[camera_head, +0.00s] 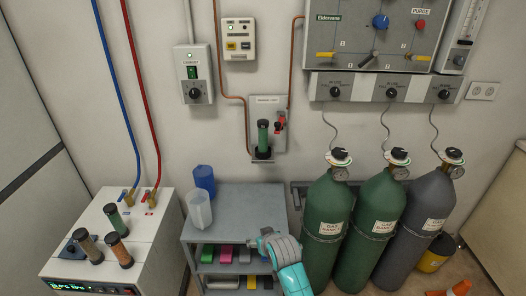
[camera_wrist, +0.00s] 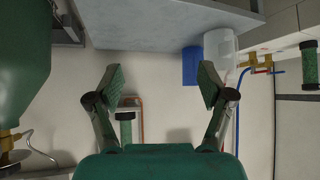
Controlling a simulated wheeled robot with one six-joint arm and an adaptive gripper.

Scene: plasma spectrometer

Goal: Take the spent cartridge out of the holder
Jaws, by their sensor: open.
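A green cartridge with black ends (camera_head: 263,135) stands upright in the holder (camera_head: 262,154) on the wall, beside a small red-handled valve (camera_head: 279,124). In the wrist view, which looks upside down, the cartridge (camera_wrist: 125,129) shows beyond my gripper, between the fingers in the picture but close to the left one. My gripper (camera_wrist: 162,82) is open and empty, with its fingers spread wide. It is apart from the cartridge. In the head view, my arm is over the right part of the grey cart, below the holder, and the fingertips are hard to make out.
A grey cart (camera_head: 230,188) carries a blue cup (camera_head: 204,178) and a translucent beaker (camera_head: 199,210). Green and grey gas cylinders (camera_head: 325,225) stand close at the right. A white unit (camera_head: 150,235) at the left holds several cartridges (camera_head: 113,216). Copper pipes (camera_head: 245,110) run by the holder.

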